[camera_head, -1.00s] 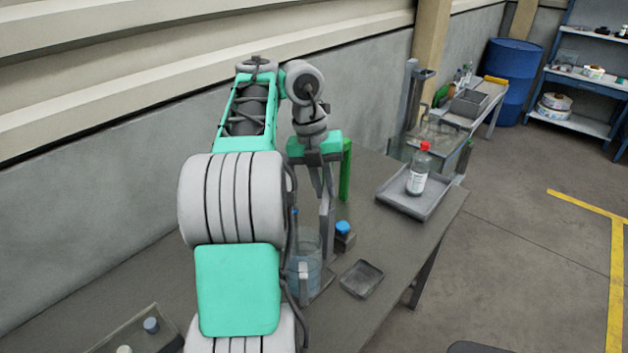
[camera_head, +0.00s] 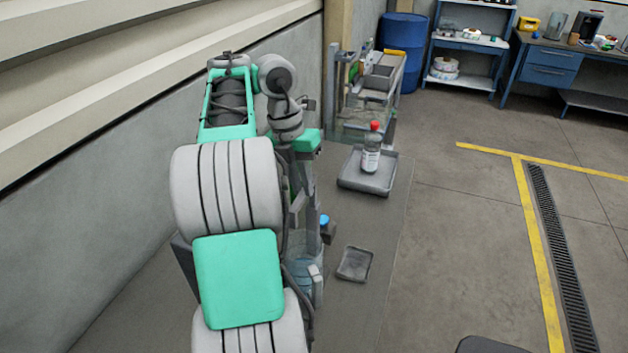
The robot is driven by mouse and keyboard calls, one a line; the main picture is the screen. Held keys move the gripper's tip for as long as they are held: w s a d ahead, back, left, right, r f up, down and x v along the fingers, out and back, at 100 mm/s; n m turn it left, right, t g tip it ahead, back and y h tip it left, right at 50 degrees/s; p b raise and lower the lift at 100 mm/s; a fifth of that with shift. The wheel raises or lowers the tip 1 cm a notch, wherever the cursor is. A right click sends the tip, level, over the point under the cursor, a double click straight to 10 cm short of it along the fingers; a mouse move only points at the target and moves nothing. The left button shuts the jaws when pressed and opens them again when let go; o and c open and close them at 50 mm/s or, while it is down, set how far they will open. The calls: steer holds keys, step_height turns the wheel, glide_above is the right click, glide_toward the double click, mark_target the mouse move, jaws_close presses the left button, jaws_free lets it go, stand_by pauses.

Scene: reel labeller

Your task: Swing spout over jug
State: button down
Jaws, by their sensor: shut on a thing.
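My gripper (camera_head: 304,170) points down at the end of my arm, over the near table. It is shut on what appears to be the grey spout (camera_head: 298,206), a slim piece by the upright post; the contact is mostly hidden. The clear jug (camera_head: 303,272) stands below, partly behind my arm, and looks to hold pale bluish liquid. I cannot tell whether the spout's outlet is directly above the jug's mouth. A small block with a blue knob (camera_head: 326,222) sits just right of the post.
A small dark tray (camera_head: 354,264) lies right of the jug. Farther back, a larger grey tray (camera_head: 352,183) bears a clear bottle with a red cap (camera_head: 371,152). A wall runs along the left. Open floor lies right of the table.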

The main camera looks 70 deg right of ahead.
stand_by(0.3)
steer(key=c, duration=1.4)
jaws_free()
